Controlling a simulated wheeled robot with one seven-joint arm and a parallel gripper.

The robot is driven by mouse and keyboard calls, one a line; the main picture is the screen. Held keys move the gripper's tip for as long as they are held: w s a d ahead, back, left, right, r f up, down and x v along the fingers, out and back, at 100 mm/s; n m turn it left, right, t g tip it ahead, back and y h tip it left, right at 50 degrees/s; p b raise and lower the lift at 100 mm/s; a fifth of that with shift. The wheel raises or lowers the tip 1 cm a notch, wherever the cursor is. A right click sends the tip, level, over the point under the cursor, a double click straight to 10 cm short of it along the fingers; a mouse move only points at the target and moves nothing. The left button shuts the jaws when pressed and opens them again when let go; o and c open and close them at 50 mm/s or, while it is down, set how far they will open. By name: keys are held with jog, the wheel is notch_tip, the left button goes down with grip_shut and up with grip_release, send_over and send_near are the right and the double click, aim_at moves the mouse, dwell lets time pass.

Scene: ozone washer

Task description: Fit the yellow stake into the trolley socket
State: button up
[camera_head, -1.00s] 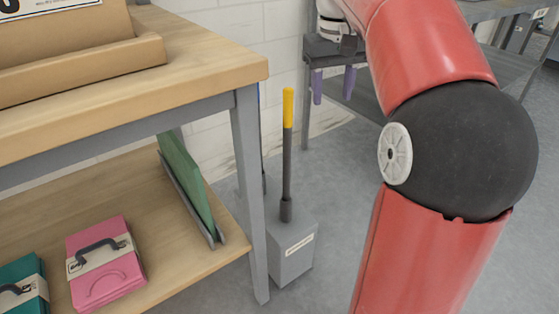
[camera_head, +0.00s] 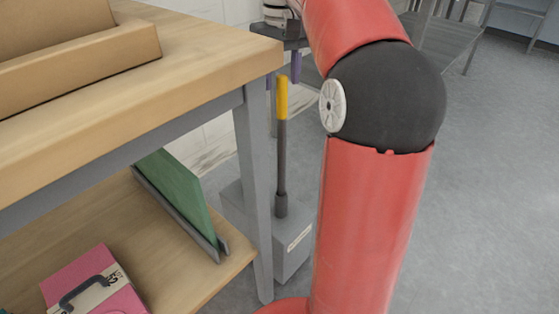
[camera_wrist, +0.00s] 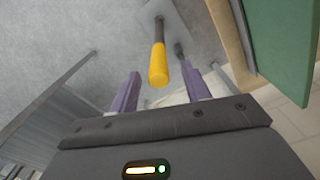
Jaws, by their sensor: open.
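The yellow stake (camera_head: 281,99) is a dark rod with a yellow upper end. It stands upright in a grey labelled box (camera_head: 292,248) on the floor, beside the bench leg. In the wrist view the stake's yellow end (camera_wrist: 158,64) points toward the camera and appears between my gripper's two purple fingers (camera_wrist: 161,72). My gripper is open with nothing held. I cannot identify the trolley socket in these views.
A wooden bench (camera_head: 215,65) with a grey leg (camera_head: 254,190) stands close left of the stake. A grey metal rack (camera_head: 450,45) stands behind. Open floor lies to the right.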

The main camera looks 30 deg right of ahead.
notch_tip(320, 180, down, 4)
jog(key=shift+r+b, duration=0.25)
jog(key=shift+b, duration=0.15)
grip_shut()
